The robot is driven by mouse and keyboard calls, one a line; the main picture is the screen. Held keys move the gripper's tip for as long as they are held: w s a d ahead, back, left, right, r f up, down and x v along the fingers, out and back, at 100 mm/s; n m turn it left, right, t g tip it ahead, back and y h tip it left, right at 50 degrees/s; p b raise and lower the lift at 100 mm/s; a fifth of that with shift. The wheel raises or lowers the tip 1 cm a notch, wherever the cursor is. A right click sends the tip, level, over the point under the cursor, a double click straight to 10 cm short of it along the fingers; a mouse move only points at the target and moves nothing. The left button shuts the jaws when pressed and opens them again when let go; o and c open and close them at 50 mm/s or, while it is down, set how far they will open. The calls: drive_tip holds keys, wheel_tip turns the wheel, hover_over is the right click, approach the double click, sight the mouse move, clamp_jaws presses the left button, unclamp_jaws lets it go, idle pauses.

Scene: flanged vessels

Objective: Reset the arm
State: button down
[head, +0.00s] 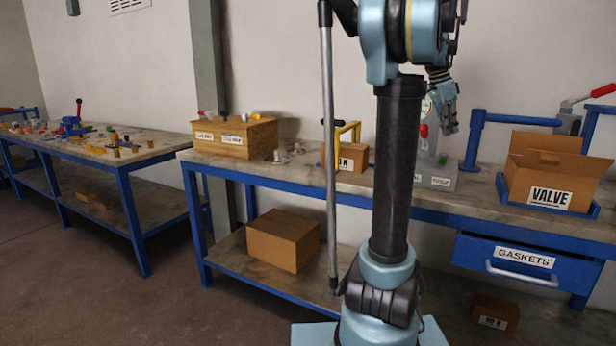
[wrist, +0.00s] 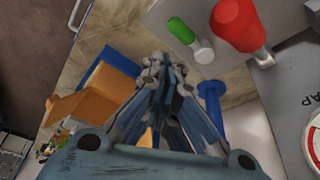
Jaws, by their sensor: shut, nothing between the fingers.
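My arm stands upright in the middle of the head view, its upper part folded at the top. My gripper (head: 447,122) hangs down to the right of the arm, in front of the wall and above the right workbench. In the wrist view my gripper (wrist: 163,68) shows with its fingers drawn together and nothing between them. It is apart from the bench objects.
The right workbench (head: 310,172) carries an open VALVE box (head: 552,180), a wooden box (head: 235,137) and a blue stand (head: 476,140).

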drive_tip(key=s+a+f+n+t+y, duration=0.1)
drive_tip(key=s+a+f+n, duration=0.45)
drive_tip(key=a, duration=0.45)
drive_tip(key=s+a+f+n+t+y, duration=0.1)
drive_tip(key=s+a+f+n, duration=0.3)
drive_tip(key=a+f, duration=0.45)
drive_tip(key=s+a+f+n+y, duration=0.1)
drive_tip(key=s+a+f+n, duration=0.3)
drive_tip(key=s+a+f, duration=0.3)
drive_tip(key=s+a+f+n, duration=0.5)
drive_tip(key=s+a+f, duration=0.2)
drive_tip(key=f, duration=0.3)
drive_tip(key=shift+f+t+y, duration=0.3)
drive_tip(key=shift+y, duration=0.1)
drive_tip(key=shift+w+f, duration=0.2)
drive_tip(key=shift+w, duration=0.3)
